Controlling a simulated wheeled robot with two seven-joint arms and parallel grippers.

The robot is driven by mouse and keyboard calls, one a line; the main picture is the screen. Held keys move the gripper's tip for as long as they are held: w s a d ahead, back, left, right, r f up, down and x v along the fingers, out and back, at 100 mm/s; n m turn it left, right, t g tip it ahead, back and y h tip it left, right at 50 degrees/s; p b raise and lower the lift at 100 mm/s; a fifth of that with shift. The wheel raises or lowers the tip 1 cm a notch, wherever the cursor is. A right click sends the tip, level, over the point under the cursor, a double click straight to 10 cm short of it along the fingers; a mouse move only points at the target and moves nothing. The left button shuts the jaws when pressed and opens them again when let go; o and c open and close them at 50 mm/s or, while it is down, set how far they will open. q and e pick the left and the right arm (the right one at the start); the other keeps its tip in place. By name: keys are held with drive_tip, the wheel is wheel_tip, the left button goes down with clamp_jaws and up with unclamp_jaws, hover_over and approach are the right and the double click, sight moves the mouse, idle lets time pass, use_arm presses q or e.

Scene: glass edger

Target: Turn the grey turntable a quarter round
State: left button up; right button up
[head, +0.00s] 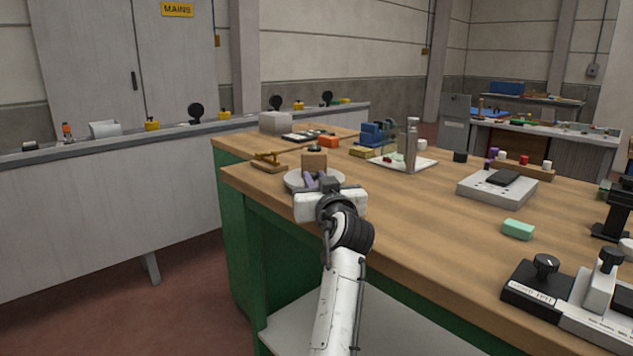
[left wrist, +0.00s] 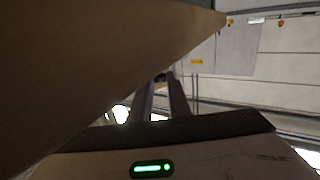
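The grey turntable (head: 291,182) is a low round disc near the bench's far left edge in the head view. A brown block (head: 314,161) stands at its far side. My left gripper (head: 316,178) reaches over the near part of the disc, hiding much of it. Its two purplish fingers stand apart with a gap between them. They also show in the left wrist view (left wrist: 164,80), with a small dark patch near their tips that I cannot identify. I cannot tell whether the fingers touch the disc. My right gripper is not in view.
A wooden piece (head: 268,161) lies left of the turntable. A white tray with a bottle (head: 411,145) stands behind to the right. A grey box with a black pad (head: 495,188) and green block (head: 518,229) sit farther right. The wooden bench top (head: 420,215) between is clear.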

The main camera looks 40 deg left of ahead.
use_arm(q)
drive_tip(key=o, duration=0.4)
drive_tip(key=shift+a+r, duration=0.1)
drive_tip(key=shift+o, duration=0.2)
wheel_tip(320, 180, up, 10)
drive_tip(key=p, duration=0.2)
